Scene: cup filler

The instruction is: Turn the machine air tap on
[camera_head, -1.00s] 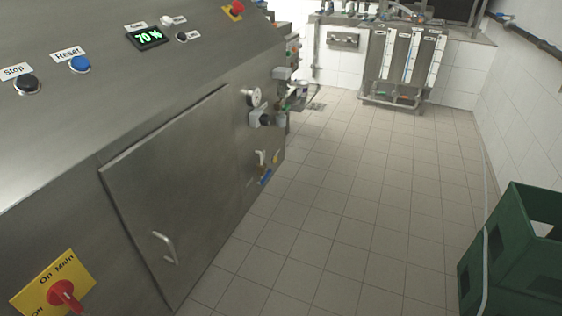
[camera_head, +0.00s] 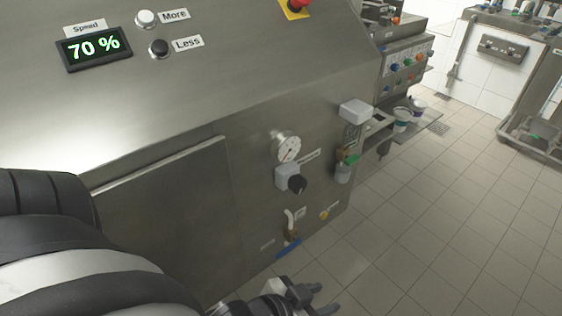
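The air tap is on the lower part of the machine's steel front panel. Its blue lever (camera_head: 288,249) slants up to the right, below a small brass fitting (camera_head: 291,234) with a pale hose. Small labels sit beside it, too small to read. My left gripper (camera_head: 329,298) is at the bottom edge, below and to the right of the blue lever and apart from it. Its two dark fingers look spread with nothing between them. My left arm fills the lower left corner. My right gripper is not in view.
Above the tap are a pressure gauge (camera_head: 287,147) and a regulator with a black knob (camera_head: 297,184). A small yellow part (camera_head: 324,214) sits right of the tap. A filter unit (camera_head: 345,160) is farther right. The tiled floor (camera_head: 450,220) on the right is clear.

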